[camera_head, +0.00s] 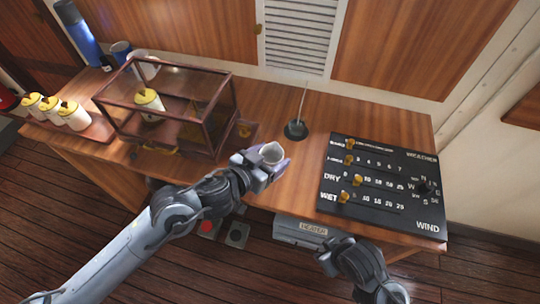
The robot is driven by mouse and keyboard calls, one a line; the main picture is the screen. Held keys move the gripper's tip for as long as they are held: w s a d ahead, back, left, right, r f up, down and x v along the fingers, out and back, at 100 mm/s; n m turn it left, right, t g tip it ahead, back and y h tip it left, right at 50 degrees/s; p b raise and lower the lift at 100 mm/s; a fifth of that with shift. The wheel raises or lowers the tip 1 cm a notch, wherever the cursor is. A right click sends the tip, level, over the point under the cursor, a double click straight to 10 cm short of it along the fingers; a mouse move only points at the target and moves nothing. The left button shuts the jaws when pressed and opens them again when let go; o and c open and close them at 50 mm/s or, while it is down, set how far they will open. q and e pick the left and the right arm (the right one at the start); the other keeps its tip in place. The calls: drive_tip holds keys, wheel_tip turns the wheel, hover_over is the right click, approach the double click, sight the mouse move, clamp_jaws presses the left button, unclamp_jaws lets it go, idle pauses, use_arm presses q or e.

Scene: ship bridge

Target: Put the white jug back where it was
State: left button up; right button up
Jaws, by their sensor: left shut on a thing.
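The white jug (272,153) is in my left gripper (262,167), at the front edge of the wooden desk and right of the glass case. The gripper is shut on it and covers its lower part. I cannot tell whether the jug touches the desk. My right arm comes in at the bottom right, below the desk's front edge. I cannot make out its gripper.
A glass case (167,105) with a yellow-topped white container inside stands left of the jug. Several similar containers (52,109) stand further left. A black weather board (383,186) lies at the right. A round black fitting (296,130) sits on the desk between.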

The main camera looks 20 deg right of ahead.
use_arm(q)
drive_tip(key=o, duration=1.3)
